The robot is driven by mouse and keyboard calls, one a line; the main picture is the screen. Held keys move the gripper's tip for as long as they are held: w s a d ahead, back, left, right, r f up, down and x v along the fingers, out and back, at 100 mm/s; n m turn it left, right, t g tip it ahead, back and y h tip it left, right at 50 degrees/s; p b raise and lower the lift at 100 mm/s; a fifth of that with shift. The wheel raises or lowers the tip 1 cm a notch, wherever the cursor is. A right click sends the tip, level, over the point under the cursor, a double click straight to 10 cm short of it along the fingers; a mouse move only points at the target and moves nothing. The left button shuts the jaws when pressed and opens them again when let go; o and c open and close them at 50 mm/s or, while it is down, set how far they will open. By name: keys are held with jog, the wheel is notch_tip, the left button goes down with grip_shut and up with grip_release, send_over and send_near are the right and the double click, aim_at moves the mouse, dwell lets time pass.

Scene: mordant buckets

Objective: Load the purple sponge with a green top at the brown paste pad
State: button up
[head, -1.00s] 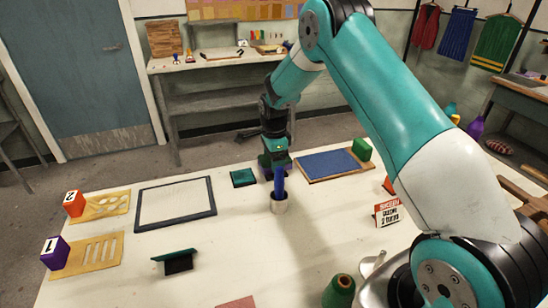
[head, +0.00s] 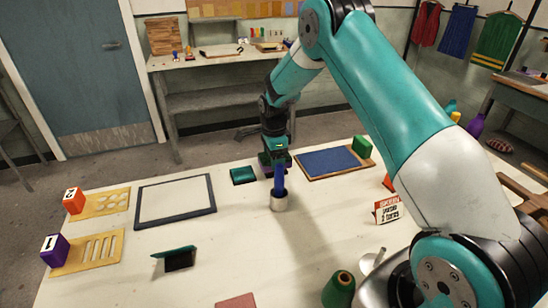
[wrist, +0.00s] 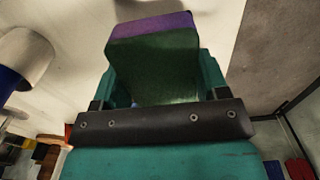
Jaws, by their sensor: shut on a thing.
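My gripper (head: 275,160) is shut on the purple sponge with a green top. In the wrist view the sponge (wrist: 155,65) shows its dark green body between the jaws and a purple band at its far end. In the head view the gripper is low over the table's far part, behind a pale cup (head: 279,203) with a blue object standing in it, which partly hides it. A small teal-lidded case with a dark face (head: 178,260) stands at the front left. A flat reddish-brown piece (head: 237,301) lies at the front edge. I cannot tell which is the brown paste pad.
A closed teal case (head: 243,175) is just left of my gripper. A blue pad on a wooden board (head: 328,162) with a green block (head: 361,147) is to the right. A dark frame (head: 176,202), stencils and numbered blocks are at left. A small sign (head: 388,210) stands at right.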

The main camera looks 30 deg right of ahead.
jog(key=shift+f, duration=0.4)
dwell(1.0)
jog(key=shift+r, duration=0.15)
jog(key=shift+r+p, duration=2.15)
jog(key=shift+r, duration=1.25)
